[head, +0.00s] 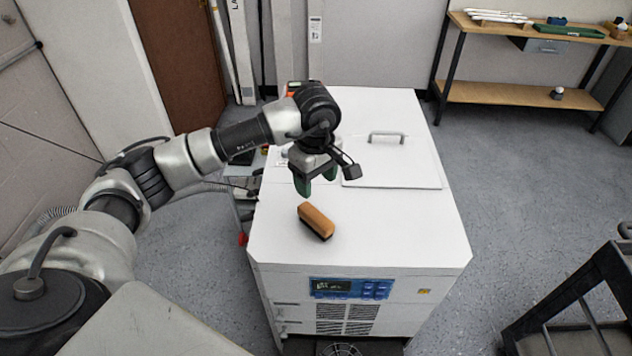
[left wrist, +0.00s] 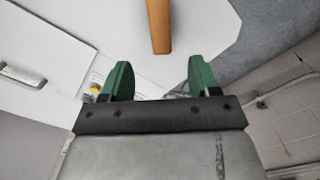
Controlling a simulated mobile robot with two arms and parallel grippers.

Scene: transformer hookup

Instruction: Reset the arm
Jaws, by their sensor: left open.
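My left gripper (head: 316,187) points down above the white cabinet top, with its two green fingers apart and nothing between them. In the left wrist view the green fingers (left wrist: 161,80) also stand wide apart and empty. A wooden-backed brush (head: 316,221) with a dark underside lies on the cabinet top, just in front of the left gripper and apart from it. The brush also shows in the left wrist view (left wrist: 159,24), beyond the fingertips. My right gripper is in neither view.
The white cabinet (head: 400,230) has a blue control panel (head: 351,288) on its front and a handled lid (head: 390,162) on top. A wooden workbench (head: 530,92) stands at the back right. A dark metal frame (head: 570,300) stands at the lower right. Grey floor is open between them.

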